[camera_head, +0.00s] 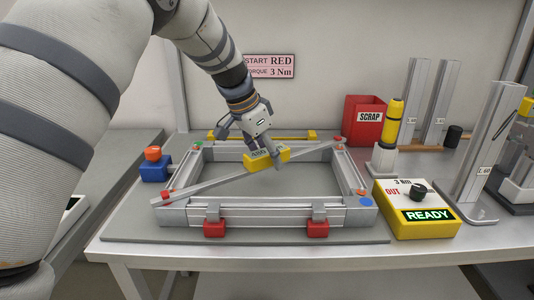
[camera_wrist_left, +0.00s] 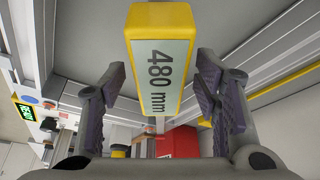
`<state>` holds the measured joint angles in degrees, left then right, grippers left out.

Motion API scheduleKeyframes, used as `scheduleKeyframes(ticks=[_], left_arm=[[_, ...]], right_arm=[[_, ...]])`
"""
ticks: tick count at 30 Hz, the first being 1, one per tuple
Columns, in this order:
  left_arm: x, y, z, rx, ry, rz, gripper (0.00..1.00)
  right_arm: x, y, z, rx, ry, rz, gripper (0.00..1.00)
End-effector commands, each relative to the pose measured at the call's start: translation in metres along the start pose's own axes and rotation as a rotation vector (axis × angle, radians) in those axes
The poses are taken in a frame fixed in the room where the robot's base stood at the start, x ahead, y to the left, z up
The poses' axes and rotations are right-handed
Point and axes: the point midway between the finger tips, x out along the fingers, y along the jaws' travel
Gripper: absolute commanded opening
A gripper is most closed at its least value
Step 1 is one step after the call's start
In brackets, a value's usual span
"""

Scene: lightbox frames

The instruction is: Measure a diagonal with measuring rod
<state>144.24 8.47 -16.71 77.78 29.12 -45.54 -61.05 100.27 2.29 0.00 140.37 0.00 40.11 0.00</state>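The measuring rod (camera_head: 212,182) is a grey bar lying diagonally across the rectangular aluminium frame (camera_head: 265,218), from its front left corner to its back right corner. A yellow block (camera_head: 267,158) sits at the rod's middle; in the left wrist view the block (camera_wrist_left: 162,75) reads "480 mm". My left gripper (camera_head: 252,150) is over the block from above. In the left wrist view its two fingers (camera_wrist_left: 160,88) stand apart on either side of the block, and I see no clear grip. My right gripper is not in view.
Red clamps (camera_head: 214,229) hold the frame's front bar. A yellow box (camera_head: 415,222) showing "READY" stands to the right. A red SCRAP bin (camera_head: 365,122), a yellow tool (camera_head: 393,121) and upright profiles (camera_head: 490,140) stand beyond.

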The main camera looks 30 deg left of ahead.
Motion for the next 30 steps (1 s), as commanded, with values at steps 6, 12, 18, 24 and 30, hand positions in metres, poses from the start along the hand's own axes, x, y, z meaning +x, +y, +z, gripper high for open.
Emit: scheduleKeyframes(ticks=[6, 12, 18, 24, 30], left_arm=[[-0.006, 0.000, 0.000, -0.001, 0.000, 0.000, 0.56], [-0.057, 0.000, -0.001, 0.000, 0.005, -0.002, 0.56], [-0.103, 0.000, 0.000, 0.000, 0.003, 0.000, 0.56], [-0.120, 0.000, 0.000, -0.001, 0.000, 0.000, 0.56], [-0.120, 0.000, 0.000, -0.001, -0.001, 0.000, 0.56]], right_arm=[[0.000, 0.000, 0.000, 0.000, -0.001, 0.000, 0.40], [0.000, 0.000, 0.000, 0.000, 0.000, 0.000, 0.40], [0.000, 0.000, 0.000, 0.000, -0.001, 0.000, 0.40], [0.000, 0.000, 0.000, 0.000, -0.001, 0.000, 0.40], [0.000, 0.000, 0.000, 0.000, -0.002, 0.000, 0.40]])
